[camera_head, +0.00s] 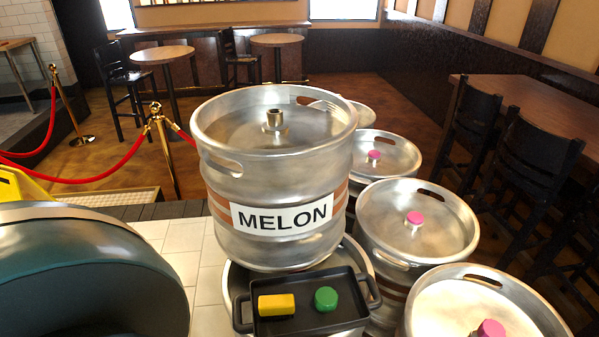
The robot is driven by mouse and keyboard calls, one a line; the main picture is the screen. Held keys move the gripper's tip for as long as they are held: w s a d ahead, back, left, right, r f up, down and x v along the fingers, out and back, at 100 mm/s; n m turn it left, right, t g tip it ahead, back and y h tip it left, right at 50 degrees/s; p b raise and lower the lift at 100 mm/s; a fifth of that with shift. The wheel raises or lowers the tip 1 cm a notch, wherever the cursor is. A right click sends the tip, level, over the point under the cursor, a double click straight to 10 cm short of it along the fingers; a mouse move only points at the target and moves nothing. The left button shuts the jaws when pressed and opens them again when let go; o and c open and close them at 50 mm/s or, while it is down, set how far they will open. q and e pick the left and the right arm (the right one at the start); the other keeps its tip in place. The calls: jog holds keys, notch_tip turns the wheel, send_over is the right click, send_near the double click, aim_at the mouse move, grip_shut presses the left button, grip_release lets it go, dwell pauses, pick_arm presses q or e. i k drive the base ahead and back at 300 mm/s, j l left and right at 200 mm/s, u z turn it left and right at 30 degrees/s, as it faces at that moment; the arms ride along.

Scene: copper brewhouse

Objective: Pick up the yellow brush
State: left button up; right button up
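A small yellow block (276,305), which I take for the yellow brush, lies in the left part of a black tray (343,318) with a handle at each end. No bristles can be made out on it. A round green piece (326,299) lies to its right in the same tray, apart from it. The tray is at the bottom centre, in front of the steel keg labelled MELON (277,180). What bears the tray is mostly hidden. Neither of my grippers is in view.
The MELON keg stands on another keg (236,285). Kegs with pink caps (420,225) crowd the right side. A large dark teal rounded form fills the lower left. Red ropes on brass posts (160,140) stand behind left. Wooden tables and dark chairs (535,150) are farther back.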

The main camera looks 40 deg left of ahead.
aim_at(271, 305)
jog(key=u, duration=1.4)
